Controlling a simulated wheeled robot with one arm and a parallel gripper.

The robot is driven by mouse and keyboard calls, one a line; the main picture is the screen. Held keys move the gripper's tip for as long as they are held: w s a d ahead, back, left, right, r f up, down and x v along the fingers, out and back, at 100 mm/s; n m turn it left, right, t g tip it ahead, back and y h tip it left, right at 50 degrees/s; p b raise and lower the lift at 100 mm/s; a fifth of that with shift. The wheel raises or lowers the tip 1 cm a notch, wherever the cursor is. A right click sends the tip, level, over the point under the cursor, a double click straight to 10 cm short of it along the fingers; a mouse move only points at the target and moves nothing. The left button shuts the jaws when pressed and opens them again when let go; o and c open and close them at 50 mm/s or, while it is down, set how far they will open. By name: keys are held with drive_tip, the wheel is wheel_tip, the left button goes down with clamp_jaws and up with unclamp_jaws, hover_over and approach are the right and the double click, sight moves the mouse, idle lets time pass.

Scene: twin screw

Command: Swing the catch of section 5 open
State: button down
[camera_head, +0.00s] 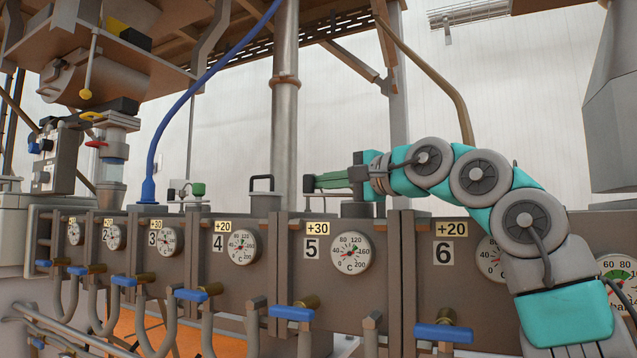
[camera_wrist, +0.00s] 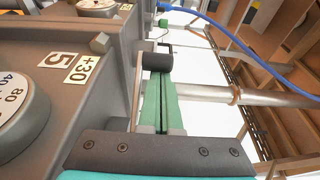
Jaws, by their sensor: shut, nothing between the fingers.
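Section 5 carries a number plate (camera_head: 312,248) and a +30 plate; they also show in the wrist view (camera_wrist: 60,60). A grey round fitting (camera_head: 355,210) stands on top of this section, above its dial (camera_head: 351,253). My gripper (camera_head: 308,183) lies level just above that fitting, pointing left, and covers whatever rises there. I cannot make out a catch on section 5 for certain. My green fingers (camera_wrist: 162,75) are shut and empty. In the wrist view their tips lie near a dark round fitting (camera_wrist: 157,62) with a thin handle; contact cannot be told.
A steel pipe (camera_head: 286,110) rises behind the sections, and a blue hose (camera_head: 165,110) curves up farther left. Blue-handled valves (camera_head: 291,313) line the front below. The air above the sections is mostly free.

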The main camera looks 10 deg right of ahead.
drive_tip(key=shift+s+n+g+y, duration=0.4)
drive_tip(key=shift+y, duration=0.1)
drive_tip(key=shift+s+d, duration=0.15)
drive_tip(key=shift+s, duration=0.8)
drive_tip(key=shift+s+d, duration=0.1)
drive_tip(key=shift+s, duration=0.85)
drive_tip(key=shift+s+d, duration=0.2)
drive_tip(key=shift+s, duration=0.15)
drive_tip(key=v, duration=0.8)
drive_tip(key=shift+b, duration=0.35)
drive_tip(key=shift+a, duration=0.1)
